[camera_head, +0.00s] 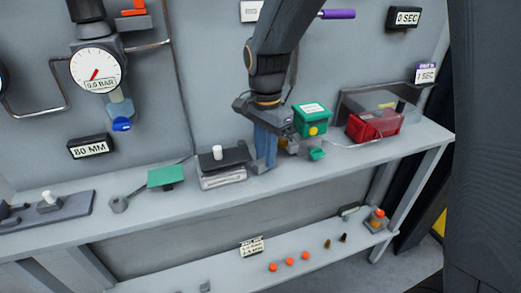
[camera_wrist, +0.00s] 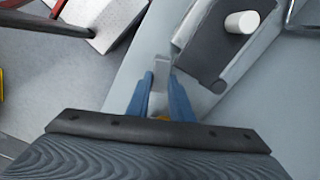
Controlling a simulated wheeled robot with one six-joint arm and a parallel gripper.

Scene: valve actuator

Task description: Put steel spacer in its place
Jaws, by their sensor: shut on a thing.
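My gripper (camera_head: 262,168) is over the upper shelf, fingers pointing down, just right of a grey block with a dark top plate and white peg (camera_head: 218,153). In the wrist view, the two blue fingers of my gripper (camera_wrist: 160,88) are shut on a small light-grey metal piece, which looks like the steel spacer (camera_wrist: 160,74). In the head view the piece is hidden by the fingers. The dark plate (camera_wrist: 212,62) with its white peg lies to the right of the fingers in the wrist view. I cannot tell whether the spacer touches the shelf.
A green box (camera_head: 311,120) and a red box (camera_head: 373,126) stand right of my gripper. A green plate (camera_head: 166,177) and a wrench (camera_head: 122,203) lie to the left. A pressure gauge (camera_head: 96,68) hangs on the wall. The lower shelf (camera_head: 215,268) holds several small orange parts.

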